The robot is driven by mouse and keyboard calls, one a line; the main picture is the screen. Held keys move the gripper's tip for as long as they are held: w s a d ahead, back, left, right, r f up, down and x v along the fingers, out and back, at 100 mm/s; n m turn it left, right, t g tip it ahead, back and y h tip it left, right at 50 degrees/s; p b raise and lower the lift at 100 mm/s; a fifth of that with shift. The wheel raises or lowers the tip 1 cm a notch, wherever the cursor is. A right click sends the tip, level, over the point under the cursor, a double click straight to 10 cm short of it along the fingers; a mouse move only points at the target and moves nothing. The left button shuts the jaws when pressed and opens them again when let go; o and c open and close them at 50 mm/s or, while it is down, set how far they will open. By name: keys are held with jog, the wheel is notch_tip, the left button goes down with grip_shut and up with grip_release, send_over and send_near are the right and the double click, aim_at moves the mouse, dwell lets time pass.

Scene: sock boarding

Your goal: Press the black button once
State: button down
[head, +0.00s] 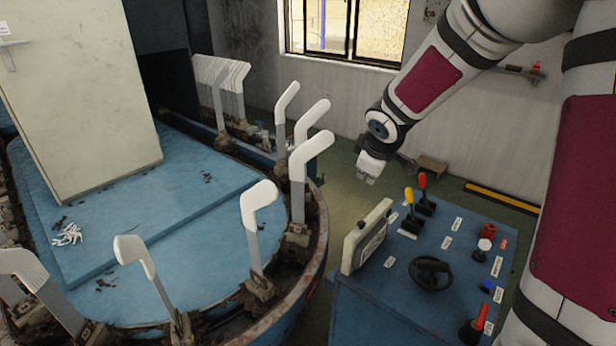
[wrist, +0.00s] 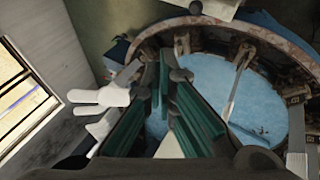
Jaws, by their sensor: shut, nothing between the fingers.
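The blue control console (head: 365,310) stands at the lower right of the head view, with its controls on top. I cannot clearly pick out a black button. A small dark piece (head: 479,255) sits just below a white knob (head: 485,244) on the console's right side; I cannot tell whether it is a button or a base. My gripper (head: 369,179) hangs in the air beyond the console's far left corner, apart from the controls. In the wrist view my gripper (wrist: 166,62) shows dark fingers with green pads, shut and empty. The console is not clearly visible there.
The console also bears a black handwheel (head: 430,272), yellow and red levers (head: 415,200), a red knob (head: 488,231), a blue button (head: 487,285), a red-topped handle (head: 472,330) and a raised gauge box (head: 366,237). The round blue machine (head: 150,220) with white sock forms stands left.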

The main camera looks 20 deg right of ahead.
jog(key=w+d+f+n+t+y+p, duration=0.1)
jog(key=w+f+n+t+y+p, duration=0.1)
jog(key=w+f+n+y+p, duration=0.1)
jog(key=shift+w+d+f+y+p, duration=0.15)
jog(key=shift+d+f+y+p, duration=0.15)
jog(key=shift+f+y+p, duration=0.85)
jog(key=shift+f+h, duration=0.25)
jog(key=shift+h, duration=0.1)
jog(key=shift+f+b, duration=0.1)
jog(key=shift+b, duration=0.25)
jog(key=b, duration=0.6)
send_over(360, 224)
jog(key=f, duration=0.6)
jog(key=shift+w+f, duration=0.1)
jog(key=shift+w, duration=0.1)
jog(key=shift+s+f+b, duration=0.15)
jog(key=shift+f+b, duration=0.85)
jog(key=shift+f, duration=0.2)
jog(key=shift+f, duration=0.4)
